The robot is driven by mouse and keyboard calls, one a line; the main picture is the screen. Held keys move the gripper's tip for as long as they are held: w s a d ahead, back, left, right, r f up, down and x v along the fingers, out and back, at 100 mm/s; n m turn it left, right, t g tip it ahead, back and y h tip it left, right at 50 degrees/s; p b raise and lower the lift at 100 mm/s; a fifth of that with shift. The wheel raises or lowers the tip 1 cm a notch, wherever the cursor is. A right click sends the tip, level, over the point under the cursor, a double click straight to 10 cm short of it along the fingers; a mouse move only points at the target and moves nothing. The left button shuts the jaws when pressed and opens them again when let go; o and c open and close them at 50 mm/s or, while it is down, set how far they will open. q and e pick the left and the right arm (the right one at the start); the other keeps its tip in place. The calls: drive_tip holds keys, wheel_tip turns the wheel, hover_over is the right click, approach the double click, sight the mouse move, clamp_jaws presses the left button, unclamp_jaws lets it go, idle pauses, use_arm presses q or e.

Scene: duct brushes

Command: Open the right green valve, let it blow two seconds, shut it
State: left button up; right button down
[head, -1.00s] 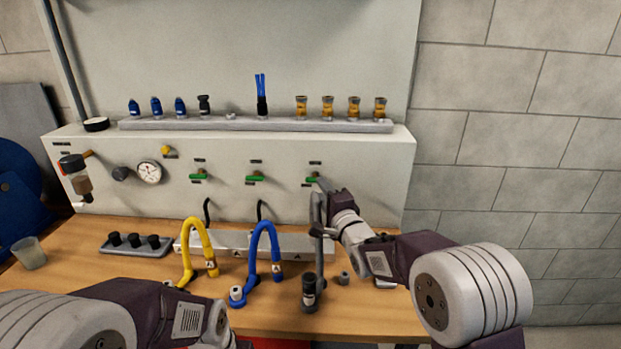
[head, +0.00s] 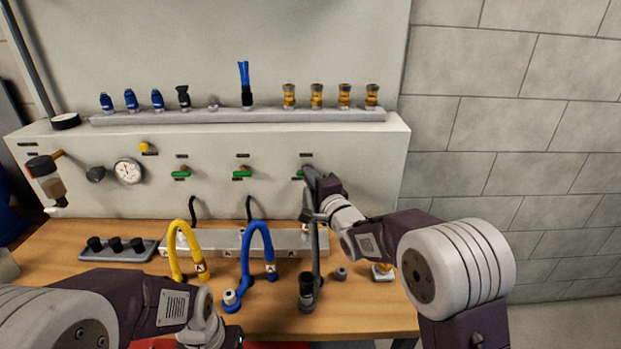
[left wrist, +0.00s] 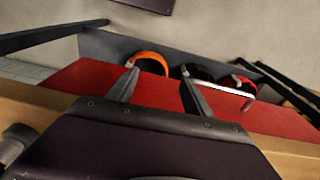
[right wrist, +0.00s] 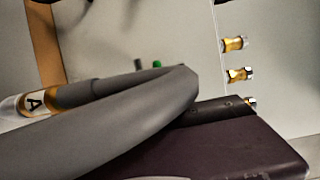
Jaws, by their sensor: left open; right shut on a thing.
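The right green valve (head: 299,173) is on the front of the pale panel, below a small label. Its green lever looks level, and its right part is hidden behind my gripper. The grey hose (head: 315,245) arches up just below and beside that gripper. In the right wrist view the grey hose (right wrist: 130,120) covers the fingers and the hold. The middle green valve (head: 242,174) and left green valve (head: 181,175) also look level. My left gripper (left wrist: 160,80) is open and empty above a red surface.
A blue hose (head: 258,235) and a yellow hose (head: 172,245) stand left of the grey one. A pressure gauge (head: 129,171) is on the panel. A shelf (head: 235,117) above holds several nozzles and a blue brush. A small grey fitting (head: 341,272) lies on the table.

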drive_tip(key=shift+r, duration=0.25)
drive_tip(key=n+p, duration=0.2)
drive_tip(key=shift+a+r+n+g+h, duration=0.1)
drive_tip(key=shift+r+n+g+h, duration=0.2)
drive_tip(key=shift+g, duration=0.1)
drive_tip(key=n+h+p, duration=0.2)
drive_tip(key=n+p, duration=0.1)
drive_tip(key=p, duration=0.3)
drive_tip(key=n+g+h+p, duration=0.1)
drive_tip(key=n+h+p, duration=0.1)
drive_tip(key=n+p, duration=0.2)
drive_tip(key=a+n+g+h+p, duration=0.1)
drive_tip(key=n+h+p, duration=0.1)
drive_tip(key=p, duration=0.7)
drive_tip(key=shift+n, duration=0.8)
drive_tip(key=shift+d, duration=0.1)
drive_tip(key=c, duration=1.5)
unclamp_jaws()
drive_tip(key=shift+f, duration=0.1)
drive_tip(key=shift+o, duration=0.2)
drive_tip(key=shift+w, duration=0.15)
